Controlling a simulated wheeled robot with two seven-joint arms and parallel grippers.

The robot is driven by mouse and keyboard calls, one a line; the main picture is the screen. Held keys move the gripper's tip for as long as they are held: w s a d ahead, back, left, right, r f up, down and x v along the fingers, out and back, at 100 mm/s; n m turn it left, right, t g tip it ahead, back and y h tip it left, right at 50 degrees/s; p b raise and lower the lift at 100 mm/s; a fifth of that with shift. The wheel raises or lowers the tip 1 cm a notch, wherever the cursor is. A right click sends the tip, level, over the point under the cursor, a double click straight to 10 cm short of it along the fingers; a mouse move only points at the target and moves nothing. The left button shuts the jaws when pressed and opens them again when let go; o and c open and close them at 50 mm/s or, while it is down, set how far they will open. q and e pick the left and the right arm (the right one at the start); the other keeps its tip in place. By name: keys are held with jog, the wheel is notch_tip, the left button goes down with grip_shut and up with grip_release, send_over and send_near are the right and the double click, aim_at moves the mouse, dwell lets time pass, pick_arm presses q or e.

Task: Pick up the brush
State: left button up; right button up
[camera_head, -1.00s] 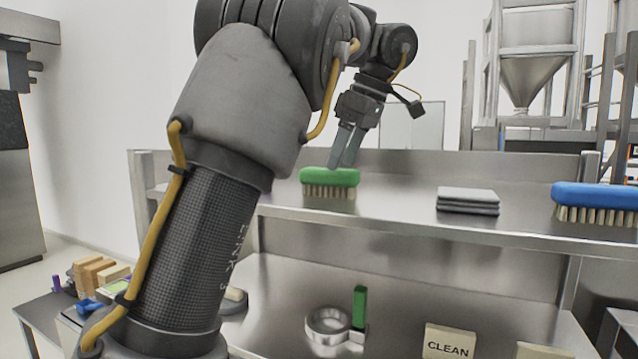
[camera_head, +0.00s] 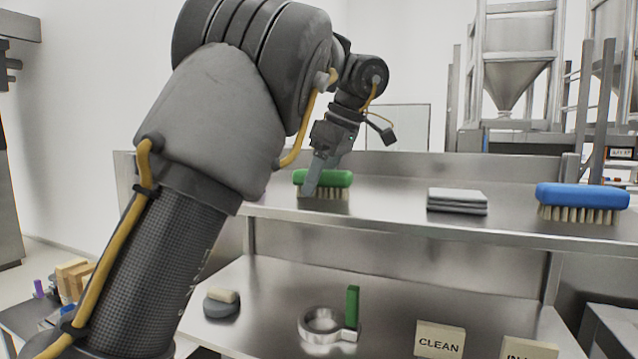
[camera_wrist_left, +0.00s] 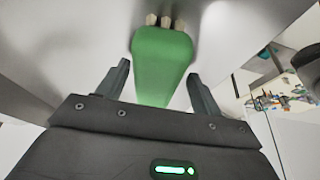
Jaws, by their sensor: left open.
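A green brush (camera_head: 335,179) with pale bristles stands bristles down on the upper steel shelf. My left gripper (camera_head: 318,178) is at the brush, its fingers pointing down and overlapping the brush's left part in the head view. In the left wrist view the green brush back (camera_wrist_left: 162,62) lies between the two spread fingers of the left gripper (camera_wrist_left: 158,85), with gaps on both sides. The left gripper is open and holds nothing. A blue brush (camera_head: 582,195) stands bristles down at the right of the same shelf. My right gripper is not in view.
Folded grey cloths (camera_head: 457,200) lie between the brushes on the upper shelf (camera_head: 400,212). The lower shelf holds a metal ring with a green handle (camera_head: 325,322), a dark round item (camera_head: 221,303) and a CLEAN sign (camera_head: 440,340). Shelf between green brush and cloths is clear.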

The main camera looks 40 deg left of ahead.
pick_arm(q)
jog(key=shift+a+f, duration=0.1)
jog(key=shift+f, duration=0.1)
jog(key=shift+w+d, duration=0.25)
jog(key=shift+w, duration=0.1)
jog(key=shift+s+a, duration=0.15)
jog(key=shift+s, duration=0.1)
jog(key=c, duration=0.4)
jog(key=shift+w, duration=0.1)
jog(key=c, duration=0.7)
